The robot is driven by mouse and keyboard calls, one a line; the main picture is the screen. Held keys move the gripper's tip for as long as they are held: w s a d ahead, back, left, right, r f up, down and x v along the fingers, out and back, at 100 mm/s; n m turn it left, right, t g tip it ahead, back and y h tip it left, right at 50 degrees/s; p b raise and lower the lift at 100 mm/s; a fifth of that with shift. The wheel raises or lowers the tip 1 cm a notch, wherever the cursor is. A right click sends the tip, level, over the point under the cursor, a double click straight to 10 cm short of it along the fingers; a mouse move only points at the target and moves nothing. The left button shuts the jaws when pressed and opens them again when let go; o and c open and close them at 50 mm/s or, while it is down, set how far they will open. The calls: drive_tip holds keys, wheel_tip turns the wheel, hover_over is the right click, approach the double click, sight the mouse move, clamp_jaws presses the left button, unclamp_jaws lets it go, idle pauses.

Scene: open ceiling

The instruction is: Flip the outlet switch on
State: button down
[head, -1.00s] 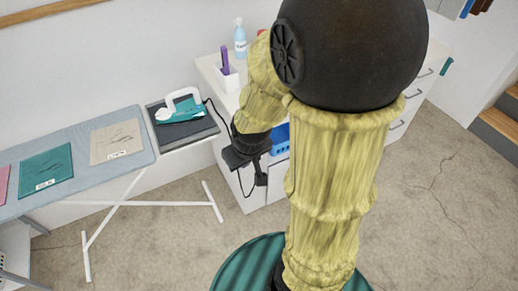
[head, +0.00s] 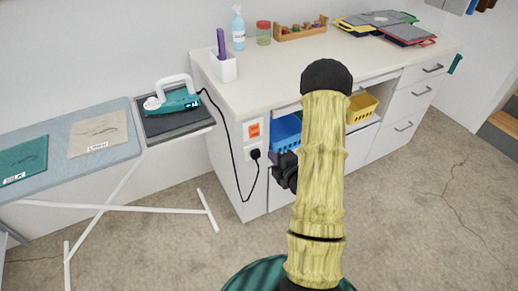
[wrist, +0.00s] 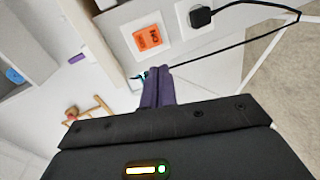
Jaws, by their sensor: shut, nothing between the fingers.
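The outlet (head: 254,154) is on the white cabinet's end panel, with a black plug in it and a black cord running to the iron. My gripper (head: 279,163) is right of the outlet in the head view, partly behind my arm. Its fingers (wrist: 158,71) are shut and empty; contact with the panel cannot be told.
A teal-and-white iron (head: 174,100) rests on the dark pad of the ironing board (head: 60,150), left of the cabinet. A blue basket (head: 286,131) and yellow basket (head: 361,108) sit under the countertop (head: 300,65). Open floor (head: 420,210) lies to the right.

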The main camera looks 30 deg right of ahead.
drive_tip(key=shift+s+d+f+n+t+b, duration=0.35)
drive_tip(key=shift+s+d+f+n+t, duration=0.2)
drive_tip(key=shift+s+f+t, duration=0.2)
drive_tip(key=shift+w, duration=0.15)
drive_tip(key=p, duration=0.2)
approach(255, 136)
drive_tip(key=w, duration=0.6)
drive_tip(key=shift+w+a+f, duration=0.2)
drive_tip(key=shift+w+f, duration=0.2)
drive_tip(key=shift+f+b, duration=0.15)
drive_tip(key=shift+b, duration=0.45)
